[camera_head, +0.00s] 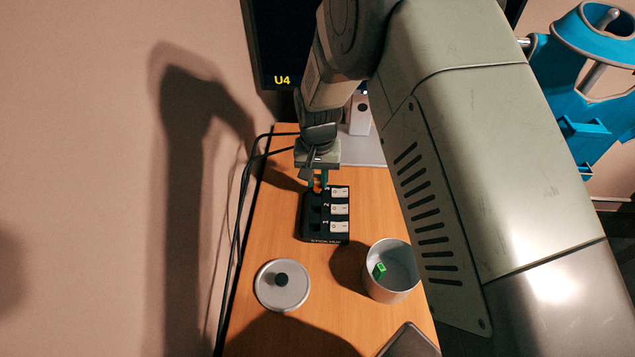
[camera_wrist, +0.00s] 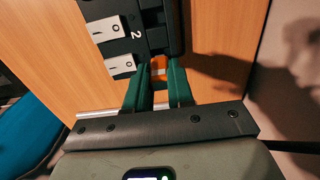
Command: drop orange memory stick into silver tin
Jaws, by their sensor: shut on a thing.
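My gripper (camera_head: 317,178) is at the far end of the black stick hub (camera_head: 325,236), by the place marked 3. Its green fingers are shut on the orange memory stick (camera_head: 317,187). In the wrist view the orange stick (camera_wrist: 159,66) shows as a small patch between the fingertips (camera_wrist: 160,76), beside the hub (camera_wrist: 170,40). I cannot tell whether its lower end sits in the slot. The silver tin (camera_head: 372,286) stands open, nearer the front and to the right. A green stick (camera_head: 380,270) lies inside it.
A round silver lid (camera_head: 282,300) with a black knob lies left of the tin on the wooden table (camera_head: 255,245). White switches (camera_head: 340,209) line the hub's right side. Black cables (camera_head: 243,190) run along the table's left edge. A dark object (camera_head: 408,342) lies at the front.

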